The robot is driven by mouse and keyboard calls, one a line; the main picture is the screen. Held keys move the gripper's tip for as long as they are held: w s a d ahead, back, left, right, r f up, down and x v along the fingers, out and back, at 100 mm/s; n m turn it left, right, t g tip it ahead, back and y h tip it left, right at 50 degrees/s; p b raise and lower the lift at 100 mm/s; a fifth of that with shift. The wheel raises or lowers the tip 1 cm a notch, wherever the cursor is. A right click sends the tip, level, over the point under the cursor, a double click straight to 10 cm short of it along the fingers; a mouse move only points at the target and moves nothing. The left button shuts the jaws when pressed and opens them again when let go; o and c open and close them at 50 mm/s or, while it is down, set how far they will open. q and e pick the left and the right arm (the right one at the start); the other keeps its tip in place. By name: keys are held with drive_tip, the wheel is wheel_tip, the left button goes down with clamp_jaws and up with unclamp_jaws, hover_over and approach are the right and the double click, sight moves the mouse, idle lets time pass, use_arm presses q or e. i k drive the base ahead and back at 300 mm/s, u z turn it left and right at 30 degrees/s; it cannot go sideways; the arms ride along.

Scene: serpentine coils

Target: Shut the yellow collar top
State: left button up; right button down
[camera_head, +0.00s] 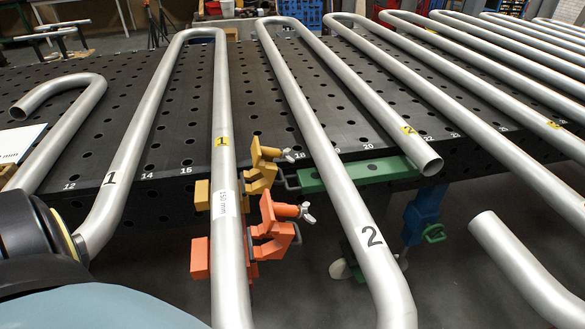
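The yellow collar (261,170) is on the long pipe (225,120) left of centre, near the table's front edge. A yellow block of it (202,194) shows left of the pipe. On the right, its upper part stands raised beside the pipe, with a grey wing nut (287,156) pointing right. No yellow part lies across the top of the pipe, so the collar top looks open. The collar's underside is hidden by the pipe and the orange collar. Neither of my grippers is in view; a dark rounded arm part of mine fills the lower left.
An orange collar (272,228) of like shape sits just nearer, also with its top raised. A green bar (360,173) lies to the right. The black perforated table (130,100) bears several bent pipes. A blue clamp (424,212) hangs at its front edge.

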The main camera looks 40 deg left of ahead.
sight(264, 171)
drive_tip(key=u, duration=2.5)
drive_tip(key=k, duration=1.85)
drive_tip(key=z, duration=0.8)
drive_tip(key=i, duration=1.7)
